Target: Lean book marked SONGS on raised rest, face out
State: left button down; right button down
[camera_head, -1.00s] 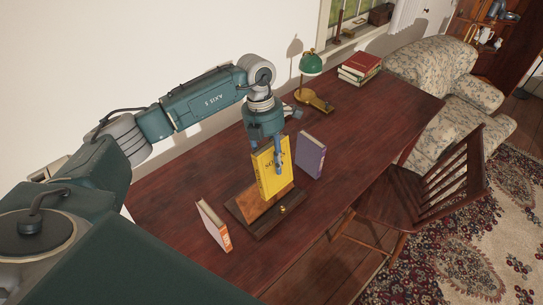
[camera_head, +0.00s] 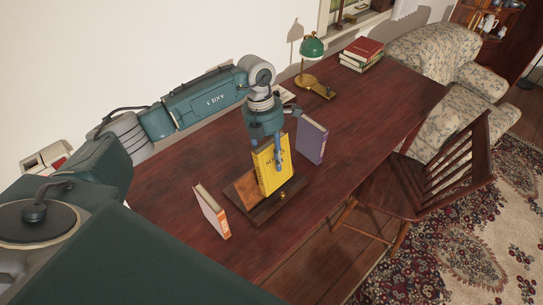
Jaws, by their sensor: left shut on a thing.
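The yellow book marked SONGS (camera_head: 272,172) stands nearly upright at the wooden raised rest (camera_head: 262,212), its lettered face turned outward. Its lower edge is at the rest, but I cannot tell whether it touches the ledge or leans on the back. My left gripper (camera_head: 279,162) comes down from above and is shut on the book near its upper right part. The gripper hides some of the lettering. A small brass knob (camera_head: 282,195) shows at the rest's front. My right gripper is not in view.
A white and orange book (camera_head: 212,212) stands left of the rest, a purple book (camera_head: 311,140) to its right. A green lamp (camera_head: 313,50) and stacked books (camera_head: 361,55) are farther back. The desk's right part (camera_head: 385,100) is clear; a wooden chair (camera_head: 425,190) stands at its front.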

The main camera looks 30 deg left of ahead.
aim_at(272, 151)
pick_arm(q)
jog(key=shift+f+b, duration=1.75)
jog(key=shift+f, duration=0.75)
jog(key=shift+s+f+b, duration=0.45)
jog(key=shift+s+f, duration=0.05)
jog(key=shift+f, duration=0.15)
jog(key=c, duration=1.7)
grip_release()
jog(key=shift+c, duration=0.2)
jog(key=o, duration=0.5)
jog(key=shift+w+f, duration=0.15)
jog(key=shift+w, duration=0.05)
jog(key=shift+c, duration=0.2)
jog(key=shift+w+f, duration=0.15)
jog(key=shift+w, duration=0.3)
jog(key=shift+s+r, duration=0.25)
jog(key=shift+r, duration=0.25)
notch_tip(272, 151, up, 9)
jog(key=shift+w+r, duration=0.15)
